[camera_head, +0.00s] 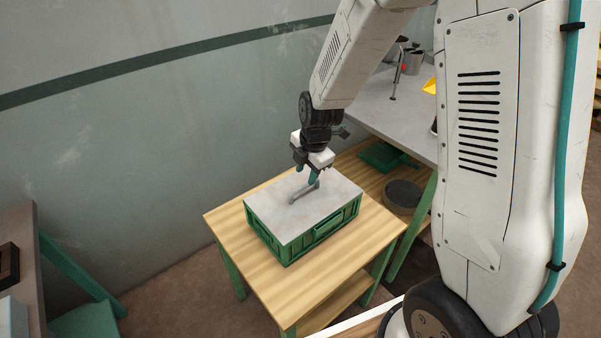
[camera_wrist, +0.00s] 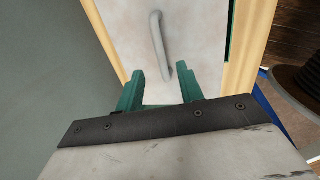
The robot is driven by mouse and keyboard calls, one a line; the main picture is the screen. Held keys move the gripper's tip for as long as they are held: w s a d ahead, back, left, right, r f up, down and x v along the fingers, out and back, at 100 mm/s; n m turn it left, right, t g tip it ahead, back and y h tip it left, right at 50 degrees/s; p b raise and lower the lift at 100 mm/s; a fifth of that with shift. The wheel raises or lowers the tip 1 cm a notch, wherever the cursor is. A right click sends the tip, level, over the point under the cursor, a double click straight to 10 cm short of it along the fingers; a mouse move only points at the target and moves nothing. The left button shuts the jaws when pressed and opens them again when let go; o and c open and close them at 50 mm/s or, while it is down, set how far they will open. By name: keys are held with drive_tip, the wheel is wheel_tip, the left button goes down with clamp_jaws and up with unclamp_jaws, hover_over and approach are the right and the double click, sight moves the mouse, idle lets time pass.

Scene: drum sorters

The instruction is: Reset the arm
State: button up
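My gripper (camera_head: 311,180) is at the end of my arm, just above the grey lid (camera_head: 285,214) of a green crate (camera_head: 314,234). In the wrist view, the two teal fingers of my gripper (camera_wrist: 161,90) stand apart with nothing between them. A grey bar handle (camera_wrist: 157,42) on the lid shows ahead of the fingers, its near end close to the right finger. The handle also shows in the head view (camera_head: 302,193), beside the fingertips. I cannot tell whether a finger touches it. The lid lies flat on the crate.
The crate stands on a light wooden table (camera_head: 233,221) with green legs. A grey workbench (camera_head: 398,112) stands behind it, with a dark round container (camera_head: 402,196) and a green tray (camera_head: 388,157) below. A wall (camera_head: 130,140) runs along the left. Bare floor (camera_head: 180,290) lies at front left.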

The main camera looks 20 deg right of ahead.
drive_tip(key=s+d+r+m, duration=0.1)
drive_tip(key=s+r+m, duration=0.9)
drive_tip(key=s, duration=0.4)
drive_tip(key=s+d+r+m+g, duration=0.1)
drive_tip(key=s+r+m, duration=1)
drive_tip(key=s, duration=0.3)
drive_tip(key=shift+s+d+r+m+h, duration=0.3)
drive_tip(key=shift+d+r+h, duration=0.1)
drive_tip(key=shift+r, duration=0.45)
